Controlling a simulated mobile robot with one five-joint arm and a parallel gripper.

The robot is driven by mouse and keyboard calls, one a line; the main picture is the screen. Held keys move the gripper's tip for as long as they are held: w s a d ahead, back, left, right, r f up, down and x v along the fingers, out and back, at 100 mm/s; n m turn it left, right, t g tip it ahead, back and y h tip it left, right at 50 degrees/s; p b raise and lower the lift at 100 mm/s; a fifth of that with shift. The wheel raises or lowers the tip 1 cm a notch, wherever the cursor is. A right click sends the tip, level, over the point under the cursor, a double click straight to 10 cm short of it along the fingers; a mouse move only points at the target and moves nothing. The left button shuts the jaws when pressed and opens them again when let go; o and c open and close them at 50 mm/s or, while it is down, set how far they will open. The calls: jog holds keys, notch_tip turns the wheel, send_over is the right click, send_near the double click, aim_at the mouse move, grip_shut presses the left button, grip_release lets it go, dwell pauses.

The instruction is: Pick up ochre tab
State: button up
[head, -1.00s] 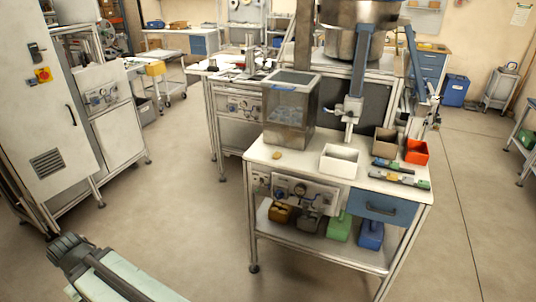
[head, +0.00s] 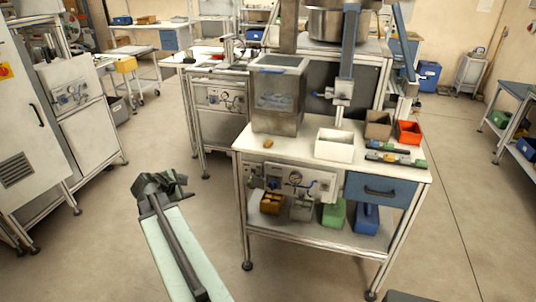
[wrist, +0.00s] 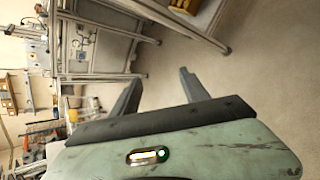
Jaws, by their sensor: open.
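The ochre tab (head: 268,143) is a small yellow-brown piece lying on the white table top (head: 300,150), near its left front part, in front of the grey bin. My gripper (head: 160,184) is in front of the table to the left and lower than its top, well apart from the tab. In the wrist view my gripper (wrist: 160,90) shows two dark fingers spread apart with nothing between them. The tab cannot be made out in the wrist view.
A tall grey bin (head: 278,100) stands just behind the tab. A white box (head: 334,146), a brown box (head: 378,125) and a red box (head: 409,132) stand to the right. The floor left of the table is clear.

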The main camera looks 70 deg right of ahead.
jog(key=s+d+r+n+g+h+b, duration=0.25)
jog(key=s+d+n+h, duration=0.2)
jog(key=s+d, duration=0.95)
jog(key=n, duration=0.4)
send_near(267, 143)
jog(key=shift+d+f+g+h, duration=0.25)
jog(key=shift+d+f+h, duration=0.2)
jog(key=shift+f, duration=0.3)
jog(key=shift+b+x, duration=0.35)
jog(key=shift+x, duration=0.9)
jog(key=x, duration=0.5)
jog(key=shift+d+r+b, duration=0.15)
jog(key=shift+r+b, duration=0.05)
jog(key=shift+b, duration=0.1)
grip_shut()
